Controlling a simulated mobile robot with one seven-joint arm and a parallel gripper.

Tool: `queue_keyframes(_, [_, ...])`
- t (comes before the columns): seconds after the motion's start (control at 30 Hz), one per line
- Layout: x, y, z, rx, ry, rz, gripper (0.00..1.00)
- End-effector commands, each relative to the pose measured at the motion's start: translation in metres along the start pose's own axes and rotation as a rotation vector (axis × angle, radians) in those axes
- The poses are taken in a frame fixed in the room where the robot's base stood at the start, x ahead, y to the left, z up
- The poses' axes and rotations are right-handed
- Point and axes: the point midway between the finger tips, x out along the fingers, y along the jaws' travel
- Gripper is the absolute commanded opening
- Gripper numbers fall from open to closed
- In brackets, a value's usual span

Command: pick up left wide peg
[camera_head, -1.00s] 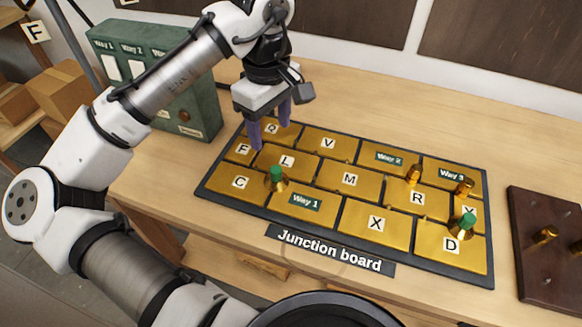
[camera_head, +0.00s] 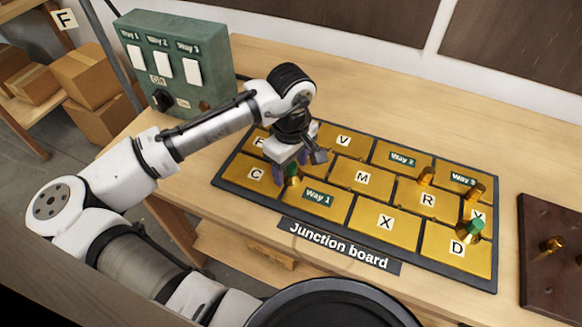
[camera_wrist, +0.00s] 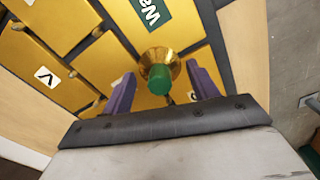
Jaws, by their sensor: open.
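The left wide peg (camera_head: 292,175) has a green top and a brass flared base. It stands on the junction board (camera_head: 405,268) near plates C and Way 1. My gripper (camera_head: 290,168) is low over the board's left end at this peg. In the wrist view the peg (camera_wrist: 160,75) stands between the two purple fingers of my gripper (camera_wrist: 162,90), with gaps on both sides. The fingers are open and hold nothing. A second green-topped wide peg (camera_head: 474,227) stands near plate D at the right.
Two slim brass pegs (camera_head: 426,175) (camera_head: 477,190) stand near Way 2 and Way 3. A green switch box (camera_head: 180,65) stands behind at the left. A dark brown board (camera_head: 555,275) with brass pegs lies at the right. The table behind the junction board is clear.

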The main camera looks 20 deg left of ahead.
Motion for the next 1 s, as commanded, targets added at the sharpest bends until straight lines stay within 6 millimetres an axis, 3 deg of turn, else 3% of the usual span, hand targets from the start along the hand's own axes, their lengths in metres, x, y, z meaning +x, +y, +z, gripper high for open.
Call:
queue_keyframes(0.23, [0.0018, 0.0, -0.0001, 0.001, 0.001, 0.0, 0.58])
queue_keyframes(0.6, [0.0018, -0.0001, -0.0001, 0.001, 0.0, -0.001, 0.11])
queue_keyframes(1.0, [0.003, -0.0006, 0.0004, 0.001, -0.002, -0.004, 0.1])
